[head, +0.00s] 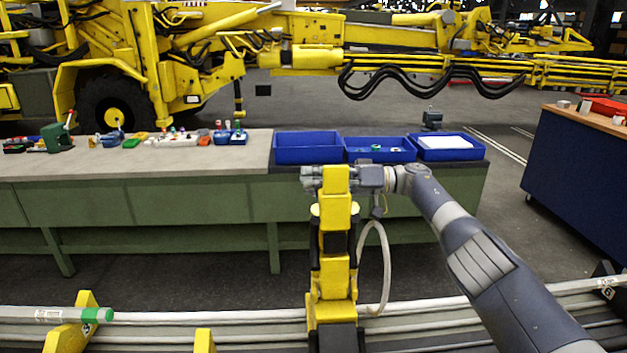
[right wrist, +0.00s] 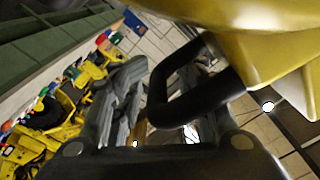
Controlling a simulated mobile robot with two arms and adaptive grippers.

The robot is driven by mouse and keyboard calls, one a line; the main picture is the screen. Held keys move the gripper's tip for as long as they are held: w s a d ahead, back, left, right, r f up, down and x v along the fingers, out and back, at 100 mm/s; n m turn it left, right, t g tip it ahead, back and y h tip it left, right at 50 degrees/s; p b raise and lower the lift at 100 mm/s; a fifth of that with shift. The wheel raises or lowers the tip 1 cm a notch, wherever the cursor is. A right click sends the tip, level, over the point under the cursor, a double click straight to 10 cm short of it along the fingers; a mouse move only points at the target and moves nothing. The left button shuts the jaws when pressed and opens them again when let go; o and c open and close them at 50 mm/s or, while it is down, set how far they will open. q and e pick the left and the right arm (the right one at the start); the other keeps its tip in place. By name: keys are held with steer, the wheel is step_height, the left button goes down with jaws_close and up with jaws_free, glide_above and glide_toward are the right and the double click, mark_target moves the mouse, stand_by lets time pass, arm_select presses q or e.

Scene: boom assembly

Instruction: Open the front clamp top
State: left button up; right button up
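The yellow front clamp (head: 335,250) stands upright in the middle of the head view, with a yellow block at its top (head: 335,180). My right gripper (head: 320,178) is at that top, its arm coming in from the right; the clamp partly hides the fingers. In the right wrist view a black loop handle (right wrist: 167,100) on a yellow part (right wrist: 280,50) is in front of my right gripper (right wrist: 168,95). Its fingers look apart, with a gap showing between them. I cannot tell whether they touch the handle. My left gripper is not in view.
Long grey boom rails (head: 230,325) run across the front, with a green-tipped tube (head: 95,315) at left. Behind is a bench (head: 130,165) with blue bins (head: 307,148) and small parts. A dark blue cabinet (head: 570,165) stands at right. Floor shows between rails and bench.

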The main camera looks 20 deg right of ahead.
step_height(320, 180, up, 10)
stand_by(0.6)
